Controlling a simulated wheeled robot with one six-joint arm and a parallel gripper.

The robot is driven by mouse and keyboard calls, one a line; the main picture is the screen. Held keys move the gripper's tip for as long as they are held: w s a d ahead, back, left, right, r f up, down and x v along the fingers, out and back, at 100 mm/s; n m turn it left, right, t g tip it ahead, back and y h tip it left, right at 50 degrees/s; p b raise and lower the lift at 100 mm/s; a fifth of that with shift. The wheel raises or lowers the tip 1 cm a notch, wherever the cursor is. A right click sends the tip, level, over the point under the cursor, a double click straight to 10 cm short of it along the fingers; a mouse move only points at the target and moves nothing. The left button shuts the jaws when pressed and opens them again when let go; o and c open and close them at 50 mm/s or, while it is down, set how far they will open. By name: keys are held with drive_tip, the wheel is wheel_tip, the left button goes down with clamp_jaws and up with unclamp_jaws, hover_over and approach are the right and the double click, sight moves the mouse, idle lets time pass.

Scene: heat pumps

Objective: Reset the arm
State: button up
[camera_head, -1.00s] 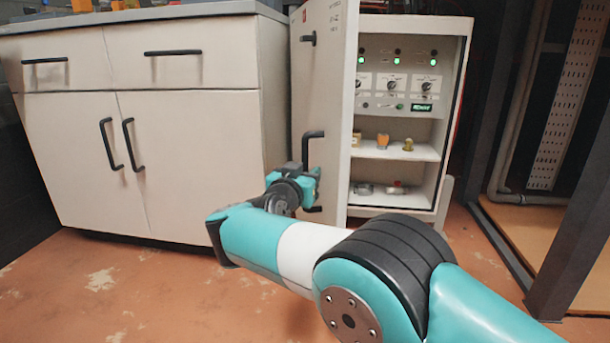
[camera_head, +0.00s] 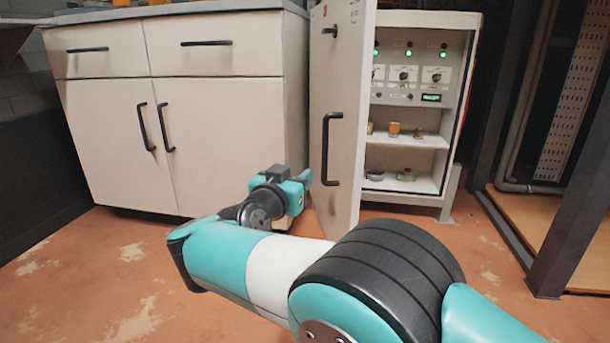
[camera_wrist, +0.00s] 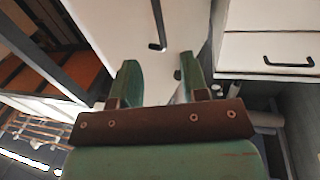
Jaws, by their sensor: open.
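My teal and black arm reaches forward from the lower right in the head view. My gripper (camera_head: 304,180) is at its far end, left of the open cabinet door's lower part. In the wrist view my gripper (camera_wrist: 162,82) shows two green fingers spread apart with nothing between them. The white door (camera_head: 340,95) stands open, its black handle (camera_head: 327,148) on the face toward my gripper. In the head view the gripper is apart from the handle, below and to its left; its fingers are small there.
The open control cabinet (camera_head: 455,100) has lit green lamps, dials and a shelf with small parts. A cream base cabinet (camera_head: 110,110) with black handles stands at the left. A dark metal frame (camera_head: 570,210) is at the right. The floor (camera_head: 110,270) at lower left is clear.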

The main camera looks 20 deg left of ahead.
drive_tip(key=shift+s+d, duration=0.1)
drive_tip(key=shift+s, duration=0.35)
